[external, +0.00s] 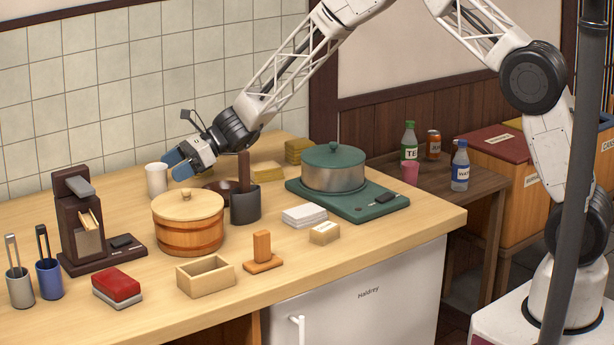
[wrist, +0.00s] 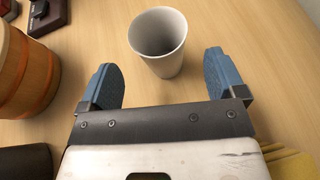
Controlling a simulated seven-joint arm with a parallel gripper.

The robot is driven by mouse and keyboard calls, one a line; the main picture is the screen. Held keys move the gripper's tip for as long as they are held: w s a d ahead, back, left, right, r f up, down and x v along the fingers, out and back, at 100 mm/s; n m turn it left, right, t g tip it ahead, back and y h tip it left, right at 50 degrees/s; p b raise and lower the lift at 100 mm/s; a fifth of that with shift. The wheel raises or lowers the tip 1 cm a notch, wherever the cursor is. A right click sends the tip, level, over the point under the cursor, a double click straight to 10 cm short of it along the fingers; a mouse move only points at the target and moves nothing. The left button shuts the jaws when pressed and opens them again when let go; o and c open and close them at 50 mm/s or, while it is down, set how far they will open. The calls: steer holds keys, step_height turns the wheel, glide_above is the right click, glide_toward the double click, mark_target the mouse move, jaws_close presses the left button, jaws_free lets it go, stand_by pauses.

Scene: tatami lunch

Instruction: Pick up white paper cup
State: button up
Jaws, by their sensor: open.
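The white paper cup (external: 156,179) stands upright on the wooden counter, near the tiled wall, behind the round wooden tub. In the wrist view the cup (wrist: 160,42) is empty and its open mouth faces up. My gripper (external: 175,164) has blue fingertips and is just right of the cup in the external view. In the wrist view my gripper (wrist: 160,78) is open, with one finger on each side and nothing between them. The cup lies ahead of the gap between the fingers, apart from both.
The wooden tub (external: 188,232) and a dark cup-like holder (external: 245,207) stand close to my gripper. A dark wooden stand (external: 84,230) is at the left. A pot (external: 333,172) sits on a green board at the right.

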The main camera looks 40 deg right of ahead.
mark_target(157, 176)
steer(key=shift+a, duration=0.15)
steer(key=shift+x, duration=2.45)
steer(key=shift+w, duration=0.1)
steer(key=c, duration=1)
